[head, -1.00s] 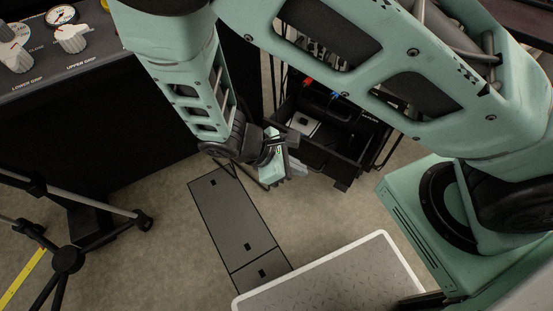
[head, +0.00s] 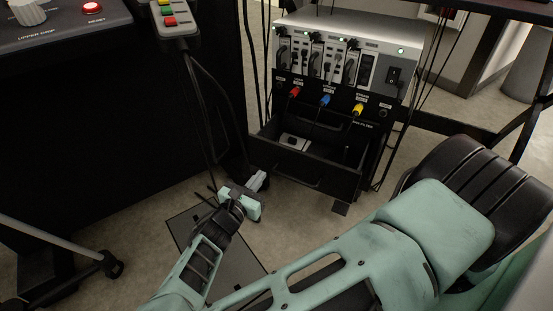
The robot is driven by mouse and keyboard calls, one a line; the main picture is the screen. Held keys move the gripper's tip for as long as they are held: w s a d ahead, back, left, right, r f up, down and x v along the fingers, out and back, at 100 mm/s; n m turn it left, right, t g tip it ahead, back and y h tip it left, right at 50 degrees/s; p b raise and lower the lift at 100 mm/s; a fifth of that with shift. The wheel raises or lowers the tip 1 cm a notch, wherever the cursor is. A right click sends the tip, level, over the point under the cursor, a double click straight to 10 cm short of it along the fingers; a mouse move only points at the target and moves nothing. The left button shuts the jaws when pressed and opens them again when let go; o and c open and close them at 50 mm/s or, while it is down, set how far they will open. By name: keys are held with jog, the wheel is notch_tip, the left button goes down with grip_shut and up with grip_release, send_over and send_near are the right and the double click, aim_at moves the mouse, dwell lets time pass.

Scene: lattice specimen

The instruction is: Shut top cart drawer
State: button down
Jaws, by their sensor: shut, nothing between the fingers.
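The top cart drawer (head: 312,170) is a black open tray that sticks out from the front of the black cart, below a grey instrument (head: 345,55) with red, blue and yellow plugs under it. A small grey-white item (head: 294,141) lies inside the drawer. My gripper (head: 262,181) is shut and empty. It is in front of the drawer, low and to the left of its front face, and appears apart from it. The drawer's inside is partly hidden by its front wall.
A control console (head: 65,25) with a red reset button stands at the left, with a button pendant (head: 170,20) and hanging cables beside the cart. A tripod foot (head: 110,264) is at lower left. A dark floor plate (head: 200,240) lies beneath my arm.

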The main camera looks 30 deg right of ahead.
aim_at(283, 148)
jog(key=b+x, duration=0.4)
jog(key=x, duration=0.6)
jog(key=shift+d+f+b, duration=0.15)
jog(key=shift+d+b, duration=0.25)
jog(key=shift+w+d, duration=0.25)
jog(key=shift+d, duration=0.15)
